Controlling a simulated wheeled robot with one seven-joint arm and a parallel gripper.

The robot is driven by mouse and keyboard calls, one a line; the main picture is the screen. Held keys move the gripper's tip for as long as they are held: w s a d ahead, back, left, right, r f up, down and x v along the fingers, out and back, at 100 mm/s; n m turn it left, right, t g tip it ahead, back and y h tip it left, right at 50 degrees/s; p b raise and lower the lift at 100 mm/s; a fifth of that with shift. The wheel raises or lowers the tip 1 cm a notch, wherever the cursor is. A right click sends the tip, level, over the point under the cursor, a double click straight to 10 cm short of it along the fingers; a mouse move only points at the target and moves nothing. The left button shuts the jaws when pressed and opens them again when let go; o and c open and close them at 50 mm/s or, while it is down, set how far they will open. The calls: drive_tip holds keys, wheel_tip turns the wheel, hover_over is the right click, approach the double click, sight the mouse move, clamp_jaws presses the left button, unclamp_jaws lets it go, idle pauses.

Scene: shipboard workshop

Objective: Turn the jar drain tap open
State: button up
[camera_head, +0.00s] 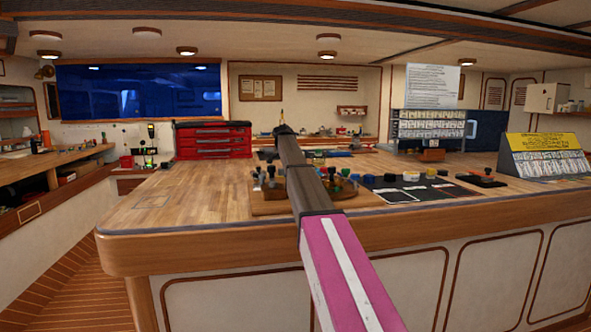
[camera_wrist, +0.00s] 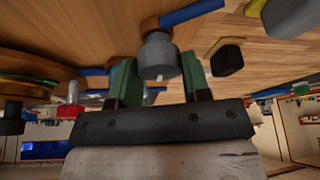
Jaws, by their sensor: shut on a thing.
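In the wrist view my gripper (camera_wrist: 158,80) has its two green fingers on either side of a grey rounded knob (camera_wrist: 158,55) with a small pale pin. The gripper is shut on this knob. A brown collar and a blue bar (camera_wrist: 190,12) show just beyond it. I cannot tell for sure whether the knob is part of the jar drain tap. In the head view my arm reaches over the wooden bench, and my gripper is not clearly visible there. The jar itself cannot be made out with certainty in either view.
A wooden board (camera_head: 262,208) with several small coloured fittings stands on the bench under my arm. Dark mats (camera_head: 395,196) with small parts lie to its right. A red toolbox (camera_head: 213,140) stands at the back left. The bench top at left (camera_head: 190,195) is clear.

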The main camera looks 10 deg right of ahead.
idle(0.3)
drive_tip(key=o, duration=0.9)
drive_tip(key=shift+a+r, duration=0.1)
drive_tip(key=shift+r, duration=0.05)
drive_tip(key=v, duration=1)
drive_tip(key=shift+a+r, duration=0.1)
drive_tip(key=shift+r, duration=0.2)
